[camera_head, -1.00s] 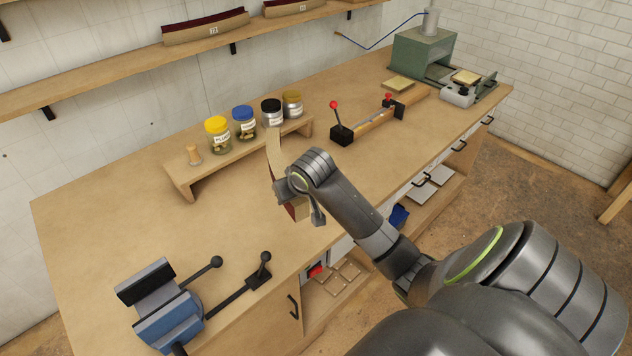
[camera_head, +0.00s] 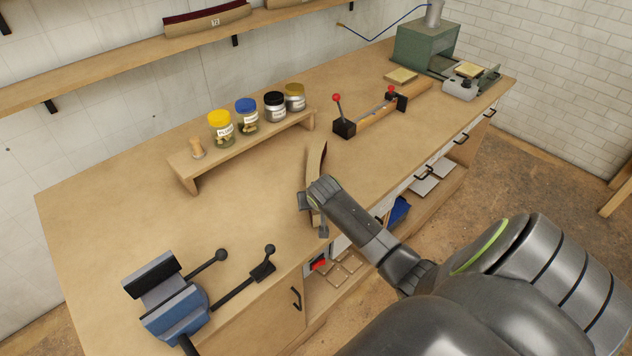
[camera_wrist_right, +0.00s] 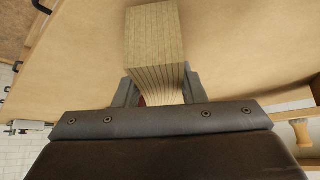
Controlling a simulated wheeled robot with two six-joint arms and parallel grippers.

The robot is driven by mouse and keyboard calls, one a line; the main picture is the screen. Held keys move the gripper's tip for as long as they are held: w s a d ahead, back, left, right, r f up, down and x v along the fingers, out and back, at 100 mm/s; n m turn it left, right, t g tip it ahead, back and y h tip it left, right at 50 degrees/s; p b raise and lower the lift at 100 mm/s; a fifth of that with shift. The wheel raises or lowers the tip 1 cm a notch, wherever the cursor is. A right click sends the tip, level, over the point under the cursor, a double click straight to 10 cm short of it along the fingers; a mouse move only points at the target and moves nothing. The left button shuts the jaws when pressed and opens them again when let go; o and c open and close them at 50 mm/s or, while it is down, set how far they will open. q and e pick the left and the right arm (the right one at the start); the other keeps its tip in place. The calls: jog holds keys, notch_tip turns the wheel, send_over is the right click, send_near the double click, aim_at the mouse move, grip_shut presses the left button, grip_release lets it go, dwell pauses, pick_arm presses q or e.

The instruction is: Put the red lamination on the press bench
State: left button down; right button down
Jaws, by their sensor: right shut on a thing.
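The lamination (camera_head: 317,163) is a curved, layered wooden piece held above the front part of the bench (camera_head: 110,215). Its layered end (camera_wrist_right: 154,50) fills the middle of the right wrist view, with a small patch of red low between the fingers. My right gripper (camera_head: 312,200) is shut on it; in the right wrist view the fingers (camera_wrist_right: 160,92) press its two sides. The arm hides part of the piece in the head view. I cannot tell whether its lower end touches the bench. My left gripper is not in view.
A blue vise (camera_head: 170,312) with black handles stands at the front left. A low riser (camera_head: 245,148) carries several jars. A clamp with red knobs (camera_head: 343,128) lies right of it. A green press (camera_head: 425,47) stands at the far right. The bench middle is clear.

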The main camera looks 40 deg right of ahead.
jog(key=shift+f, duration=0.45)
jog(key=c, duration=0.9)
grip_release()
jog(key=shift+f, duration=0.1)
jog(key=v, duration=1.2)
